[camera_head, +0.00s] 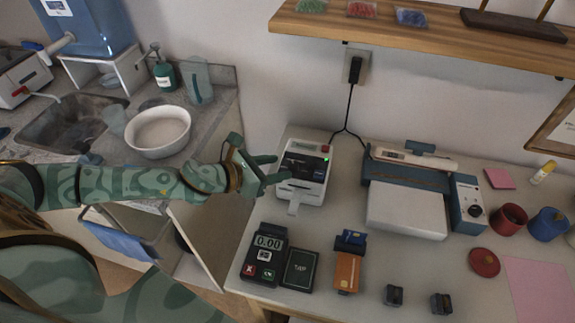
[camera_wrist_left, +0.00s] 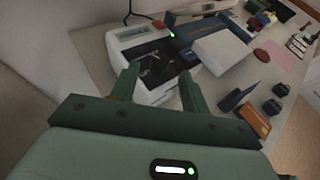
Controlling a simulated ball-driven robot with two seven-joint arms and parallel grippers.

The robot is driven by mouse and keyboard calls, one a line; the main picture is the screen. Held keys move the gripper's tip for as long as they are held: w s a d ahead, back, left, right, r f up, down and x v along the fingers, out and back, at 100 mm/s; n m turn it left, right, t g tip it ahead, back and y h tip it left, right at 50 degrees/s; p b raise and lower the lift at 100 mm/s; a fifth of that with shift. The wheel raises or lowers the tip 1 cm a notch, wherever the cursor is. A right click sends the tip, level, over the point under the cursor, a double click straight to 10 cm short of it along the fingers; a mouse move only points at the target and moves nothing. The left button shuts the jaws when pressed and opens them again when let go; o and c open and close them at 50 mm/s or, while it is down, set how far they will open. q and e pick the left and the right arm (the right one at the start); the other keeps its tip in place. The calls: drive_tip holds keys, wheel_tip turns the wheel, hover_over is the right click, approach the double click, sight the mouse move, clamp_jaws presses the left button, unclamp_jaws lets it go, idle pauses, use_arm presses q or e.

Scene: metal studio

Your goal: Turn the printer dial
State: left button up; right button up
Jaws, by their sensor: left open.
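A small white printer (camera_head: 318,186) with a dark top panel, a green light and a red button stands at the table's left side. No dial can be made out on this printer. A black knob (camera_head: 475,211) sits on the blue box of a larger machine (camera_head: 405,208) to the right.
A card terminal (camera_head: 265,255), a dark tap pad (camera_head: 300,268) and an orange-blue item (camera_head: 347,265) lie in front of the printer. A black cable (camera_head: 349,105) runs from the wall outlet. A wooden shelf (camera_head: 430,42) overhangs the back.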

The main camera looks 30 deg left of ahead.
sight(290, 166)
use_arm(q)
drive_tip(key=x, duration=0.4)
drive_tip(key=shift+d, duration=0.1)
drive_tip(key=c, duration=1)
drive_tip(key=shift+r, duration=0.1)
